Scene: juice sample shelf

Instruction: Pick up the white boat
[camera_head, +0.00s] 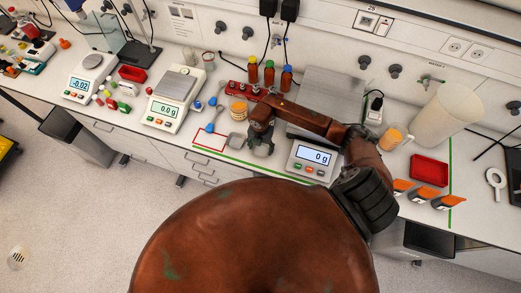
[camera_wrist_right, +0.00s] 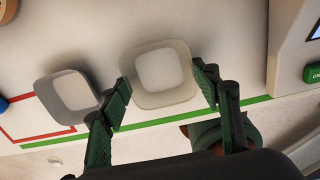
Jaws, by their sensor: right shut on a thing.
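My right gripper (camera_head: 261,147) is low over the bench, left of the bench scale. In the right wrist view its green fingers (camera_wrist_right: 163,92) are shut on the white boat (camera_wrist_right: 162,70), one on each side. The boat is a shallow, square dish with rounded corners. In the head view the gripper and arm hide it. I cannot tell whether it still touches the bench. A greyer boat (camera_wrist_right: 75,93) lies just to its left, by the red outline; it also shows in the head view (camera_head: 238,141). My left gripper is not in view.
The scale reading 0 g (camera_head: 312,158) stands right of the gripper. A red outline (camera_head: 208,139) and a green line mark the bench's front edge. Behind are a jar (camera_head: 239,110) and bottles with coloured caps (camera_head: 269,74). A red tray (camera_head: 429,170) lies at right.

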